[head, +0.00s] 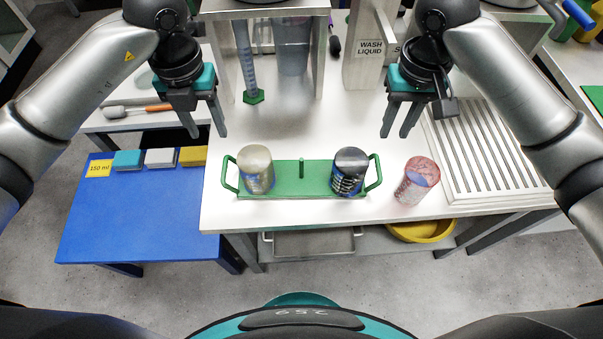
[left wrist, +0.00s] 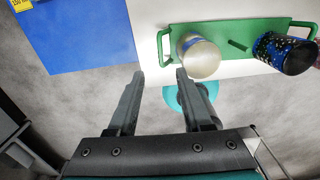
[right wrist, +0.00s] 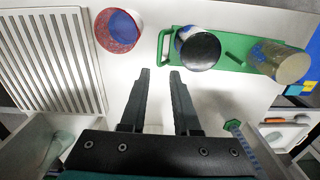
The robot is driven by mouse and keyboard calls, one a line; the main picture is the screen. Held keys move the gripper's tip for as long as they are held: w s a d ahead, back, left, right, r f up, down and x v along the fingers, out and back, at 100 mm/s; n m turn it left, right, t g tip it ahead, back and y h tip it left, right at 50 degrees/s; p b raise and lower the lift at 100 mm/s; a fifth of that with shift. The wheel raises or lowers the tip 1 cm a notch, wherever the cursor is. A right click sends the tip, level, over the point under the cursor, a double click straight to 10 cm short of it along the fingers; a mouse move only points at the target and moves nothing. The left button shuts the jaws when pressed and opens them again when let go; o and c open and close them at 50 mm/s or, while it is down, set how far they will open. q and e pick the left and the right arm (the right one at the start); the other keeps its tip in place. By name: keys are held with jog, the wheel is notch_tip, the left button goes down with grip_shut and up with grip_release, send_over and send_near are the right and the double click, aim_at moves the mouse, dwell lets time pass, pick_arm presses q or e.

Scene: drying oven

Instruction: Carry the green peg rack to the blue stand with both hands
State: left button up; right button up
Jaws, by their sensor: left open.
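The green peg rack (head: 290,184) lies on the white table near its front edge, with a loop handle at each end and a short peg in the middle. A pale-topped beaker (head: 256,170) stands on its left part and a dark-topped beaker (head: 349,172) on its right part. The blue stand (head: 140,215) is left of the table and lower. My left gripper (head: 207,133) is open and empty, above and behind the rack's left handle (left wrist: 162,48). My right gripper (head: 401,132) is open and empty, above and behind the right handle (right wrist: 164,46).
A pinkish glass (head: 417,181) stands just right of the rack. A ridged drainer (head: 485,150) fills the table's right side. Sponges (head: 161,158) and a yellow 150 ml label (head: 99,168) line the blue stand's back edge; its front is clear. A shelf unit (head: 264,10) stands behind the rack.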

aim_at(224, 166)
pick_arm(q)
notch_tip(224, 166, down, 14)
jog(key=shift+f, duration=0.1)
pick_arm(e)
notch_tip(224, 166, down, 14)
jog(key=shift+f, duration=0.1)
pick_arm(q)
jog(key=c, duration=0.5)
pick_arm(e)
grip_shut()
pick_arm(q)
grip_shut()
jog(key=shift+w, duration=0.1)
pick_arm(e)
jog(key=shift+w, duration=0.1)
